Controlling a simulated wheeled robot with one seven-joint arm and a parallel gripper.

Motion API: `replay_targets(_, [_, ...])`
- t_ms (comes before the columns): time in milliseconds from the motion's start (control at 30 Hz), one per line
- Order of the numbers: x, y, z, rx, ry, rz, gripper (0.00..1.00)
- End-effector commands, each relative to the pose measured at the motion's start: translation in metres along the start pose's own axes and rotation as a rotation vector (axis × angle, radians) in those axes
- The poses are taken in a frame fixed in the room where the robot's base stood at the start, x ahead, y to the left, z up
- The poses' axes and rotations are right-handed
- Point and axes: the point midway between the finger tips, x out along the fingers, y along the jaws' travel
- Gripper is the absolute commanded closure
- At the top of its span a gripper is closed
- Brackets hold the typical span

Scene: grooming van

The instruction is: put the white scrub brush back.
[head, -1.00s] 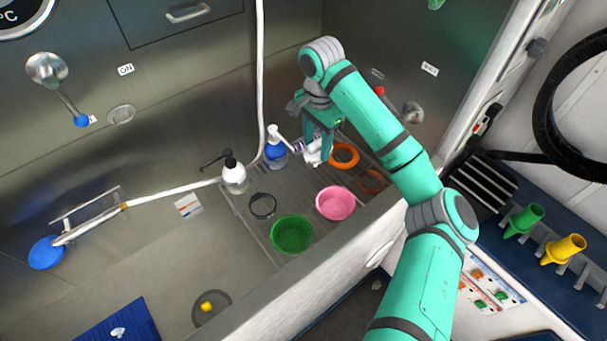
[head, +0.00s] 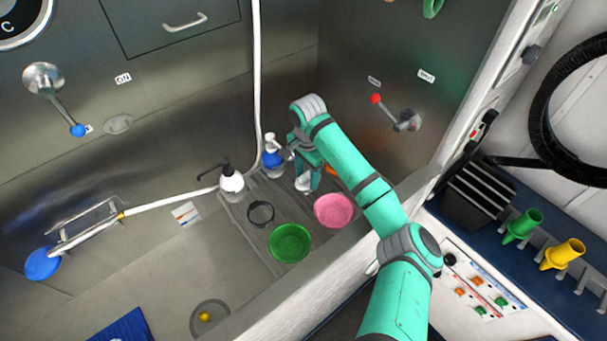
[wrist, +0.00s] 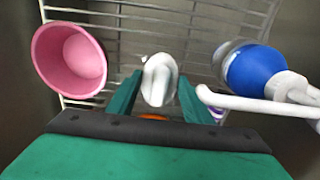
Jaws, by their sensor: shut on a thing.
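The white scrub brush (head: 303,183) is between the fingers of my gripper (head: 311,184), over the slatted rack (head: 262,232) in the tub. In the wrist view, the brush (wrist: 158,80) shows pale and rounded between the two green fingers (wrist: 158,98), which are shut on it. It is low over the wire rack (wrist: 190,22); I cannot tell whether it touches the rack. Part of the brush is hidden by the fingers.
A pink bowl (head: 333,210) and a green bowl (head: 290,243) stand on the rack. A blue pump bottle (head: 273,158) is close to my gripper, its white spout near a finger in the wrist view. A white pump bottle (head: 231,183) and a black ring (head: 261,213) are left.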

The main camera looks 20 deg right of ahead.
Motion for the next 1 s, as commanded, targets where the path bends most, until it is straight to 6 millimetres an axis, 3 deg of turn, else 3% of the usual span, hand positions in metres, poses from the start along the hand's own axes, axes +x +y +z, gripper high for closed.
replay_targets(100, [-0.001, -0.017, 0.001, -0.002, 0.003, 0.001, 0.72])
replay_targets(600, [0.011, -0.014, 0.001, 0.003, -0.002, 0.001, 0.72])
replay_targets(633, [0.011, -0.014, 0.001, 0.003, -0.002, 0.001, 0.49])
replay_targets(700, [0.011, -0.013, 0.0, 0.004, -0.001, 0.001, 0.35])
replay_targets(1000, [0.011, -0.015, 0.002, -0.001, 0.0, 0.0, 0.35])
